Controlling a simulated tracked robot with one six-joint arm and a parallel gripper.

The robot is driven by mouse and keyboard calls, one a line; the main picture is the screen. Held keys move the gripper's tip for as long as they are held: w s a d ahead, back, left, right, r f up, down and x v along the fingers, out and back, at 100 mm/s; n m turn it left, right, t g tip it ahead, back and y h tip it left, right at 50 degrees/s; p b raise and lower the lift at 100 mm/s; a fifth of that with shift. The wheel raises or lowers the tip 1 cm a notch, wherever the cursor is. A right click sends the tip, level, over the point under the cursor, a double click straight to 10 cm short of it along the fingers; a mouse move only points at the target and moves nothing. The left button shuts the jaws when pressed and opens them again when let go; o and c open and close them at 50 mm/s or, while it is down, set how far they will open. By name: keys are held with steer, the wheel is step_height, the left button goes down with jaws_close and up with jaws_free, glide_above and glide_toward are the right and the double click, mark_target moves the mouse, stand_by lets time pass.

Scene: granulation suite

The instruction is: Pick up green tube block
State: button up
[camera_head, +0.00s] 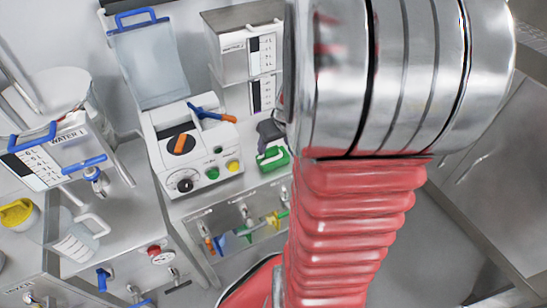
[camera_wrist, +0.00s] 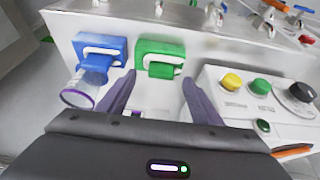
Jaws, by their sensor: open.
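The green tube block (camera_wrist: 172,49) sits in the upper middle of the wrist view, with a pale handle-like loop on its front. In the head view the green block (camera_head: 273,158) shows beside my arm, partly covered. My gripper (camera_wrist: 158,77) is open, its two dark purple fingers pointing toward the green block, one toward each side of it. The fingers look close to the block, but I cannot tell whether they touch it. In the head view a dark part of my gripper (camera_head: 270,130) shows just above the block.
A blue block (camera_wrist: 98,48) with a clear tube (camera_wrist: 78,94) stands just left of the green one. To the right is a control box (camera_wrist: 235,108) with yellow, green and black knobs. In the head view this machine (camera_head: 190,150) stands left of the green block.

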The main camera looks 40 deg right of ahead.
mark_target(272, 148)
steer(key=shift+x, duration=2.55)
steer(key=shift+w, duration=0.2)
steer(key=shift+c, duration=0.6)
jaws_close()
